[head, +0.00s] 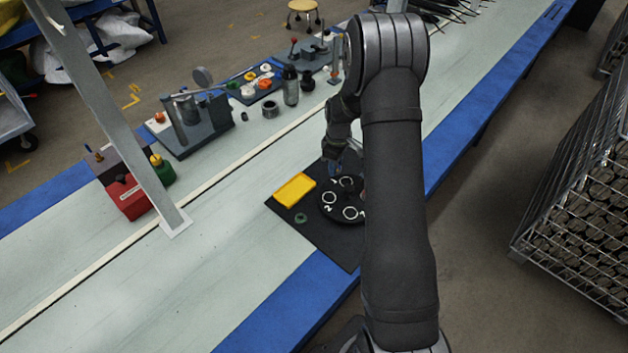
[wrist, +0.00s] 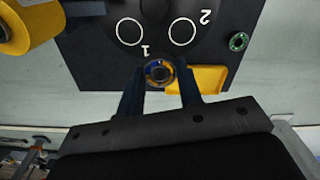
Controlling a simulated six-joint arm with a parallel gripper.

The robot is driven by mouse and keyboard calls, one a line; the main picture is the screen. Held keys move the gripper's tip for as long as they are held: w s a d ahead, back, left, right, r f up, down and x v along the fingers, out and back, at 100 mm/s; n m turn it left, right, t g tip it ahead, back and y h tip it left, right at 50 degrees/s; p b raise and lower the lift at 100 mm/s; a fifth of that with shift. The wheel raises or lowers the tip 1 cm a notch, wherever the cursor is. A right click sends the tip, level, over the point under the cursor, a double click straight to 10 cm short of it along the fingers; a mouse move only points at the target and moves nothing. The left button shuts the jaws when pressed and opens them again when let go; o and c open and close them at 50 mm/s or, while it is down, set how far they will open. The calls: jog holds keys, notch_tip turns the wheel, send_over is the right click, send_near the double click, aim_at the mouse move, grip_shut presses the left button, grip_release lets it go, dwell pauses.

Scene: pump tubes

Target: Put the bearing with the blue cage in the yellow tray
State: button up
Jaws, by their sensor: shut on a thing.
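My gripper (wrist: 160,77) is shut on a bearing (wrist: 159,73), a dark ring with blue showing inside it, upright or tilted I cannot tell. In the head view my gripper (head: 346,163) is over the far edge of the black mat, and the bearing is not clear there. The yellow tray (head: 295,189) lies on the mat, left of and nearer than my gripper. In the wrist view the tray (wrist: 208,79) is just right of the bearing, partly hidden by a finger. The bearing's height is hard to judge.
A black disc (head: 327,202) with numbered white circles stands beside the tray. A green ring (head: 301,218) lies on the mat (head: 330,245). A yellow round object (wrist: 35,25) is at the wrist view's upper left. The bench is clear left of the mat.

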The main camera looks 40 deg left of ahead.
jog(key=s+a+f, duration=0.1)
jog(key=s, duration=0.5)
send_over(289, 196)
notch_tip(289, 196, down, 7)
jog(key=shift+s+r, duration=0.1)
jog(key=shift+f, duration=1.95)
jog(key=shift+f, duration=0.1)
jog(key=o, duration=0.7)
notch_tip(289, 196, up, 12)
jog(key=shift+r, duration=0.1)
